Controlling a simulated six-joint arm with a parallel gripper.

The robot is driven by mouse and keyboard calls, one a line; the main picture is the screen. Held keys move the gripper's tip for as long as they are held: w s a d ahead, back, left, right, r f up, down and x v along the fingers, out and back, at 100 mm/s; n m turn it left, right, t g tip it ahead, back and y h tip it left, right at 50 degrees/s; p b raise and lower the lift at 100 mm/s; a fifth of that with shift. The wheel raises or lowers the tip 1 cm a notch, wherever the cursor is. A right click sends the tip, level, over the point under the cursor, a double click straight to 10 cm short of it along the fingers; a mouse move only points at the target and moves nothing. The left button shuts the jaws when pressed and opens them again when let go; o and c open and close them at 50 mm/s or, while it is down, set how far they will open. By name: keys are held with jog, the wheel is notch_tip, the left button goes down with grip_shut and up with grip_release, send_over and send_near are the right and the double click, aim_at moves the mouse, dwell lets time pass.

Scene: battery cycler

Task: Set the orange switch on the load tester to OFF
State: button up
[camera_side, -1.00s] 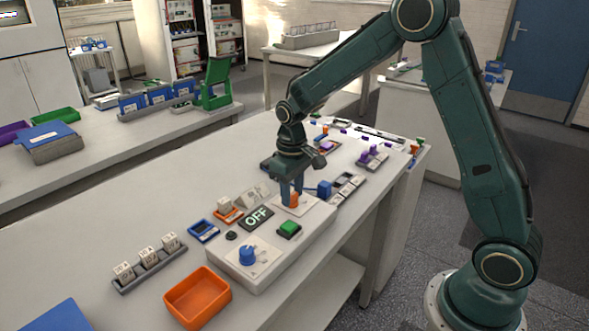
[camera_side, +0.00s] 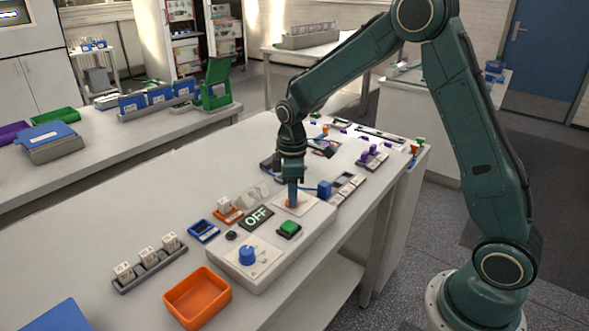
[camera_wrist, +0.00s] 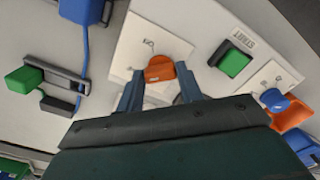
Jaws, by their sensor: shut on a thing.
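In the side view the switch is mostly hidden behind the fingers. My gripper (camera_side: 291,203) points down at the plate and is shut on the orange switch; it also shows in the wrist view (camera_wrist: 160,88). The markings on the plate are too small to read.
The tester also carries a green button (camera_side: 289,228) and a blue knob (camera_side: 247,256). A blue block (camera_side: 324,188) with a cable stands close to the right of my gripper. An orange bin (camera_side: 197,297) and a rack of white blocks (camera_side: 148,262) lie to the front left.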

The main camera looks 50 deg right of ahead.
dwell(0.3)
jog(key=o, duration=1)
jog(key=shift+r, duration=0.15)
notch_tip(320, 180, up, 14)
jog(key=shift+f, duration=0.25)
